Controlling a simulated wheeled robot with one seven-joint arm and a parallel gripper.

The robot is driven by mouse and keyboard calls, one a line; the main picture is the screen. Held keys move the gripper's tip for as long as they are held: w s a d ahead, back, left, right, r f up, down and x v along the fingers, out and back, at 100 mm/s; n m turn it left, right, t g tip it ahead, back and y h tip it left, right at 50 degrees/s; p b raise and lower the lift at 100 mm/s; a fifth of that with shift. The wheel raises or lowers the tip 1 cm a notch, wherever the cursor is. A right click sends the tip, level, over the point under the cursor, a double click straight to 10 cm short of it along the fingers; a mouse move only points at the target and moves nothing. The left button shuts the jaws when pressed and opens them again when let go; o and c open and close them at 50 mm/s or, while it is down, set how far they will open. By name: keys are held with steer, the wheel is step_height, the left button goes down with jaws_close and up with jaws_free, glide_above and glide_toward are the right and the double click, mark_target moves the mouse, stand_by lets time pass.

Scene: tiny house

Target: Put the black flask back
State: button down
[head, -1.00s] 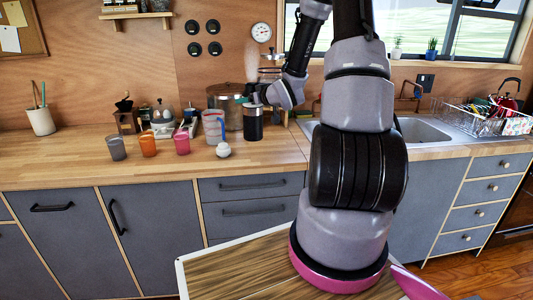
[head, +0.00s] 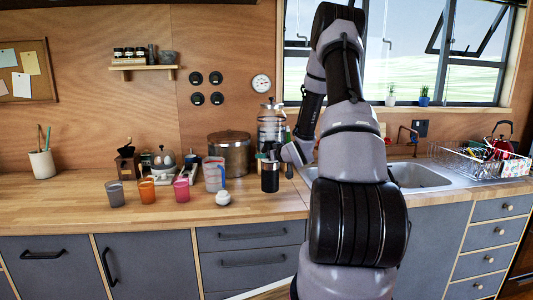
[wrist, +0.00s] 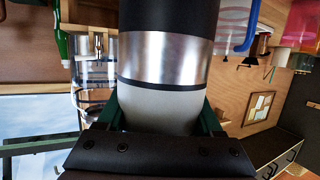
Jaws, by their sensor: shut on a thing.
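The black flask (head: 270,178) has a silver band and a grey part at its upper end. In the head view it is upright at the front of the counter, right of the measuring jug. My gripper (head: 268,154) is at the flask's upper end. In the wrist view, the green fingers are shut on the grey part of the flask (wrist: 165,60), one on each side. I cannot tell whether the flask's base touches the counter. The fingertips are mostly hidden in the head view.
A measuring jug (head: 214,175), a white shaker (head: 223,198) and three coloured cups, including a pink one (head: 181,189), stand to the left. A large pot (head: 229,150) and a glass press (head: 271,126) are behind. The sink (head: 418,176) is to the right; the front counter (head: 250,211) is clear.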

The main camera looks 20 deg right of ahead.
mark_target(266, 165)
steer(key=shift+f, duration=2.15)
steer(key=shift+c, duration=0.2)
jaws_free()
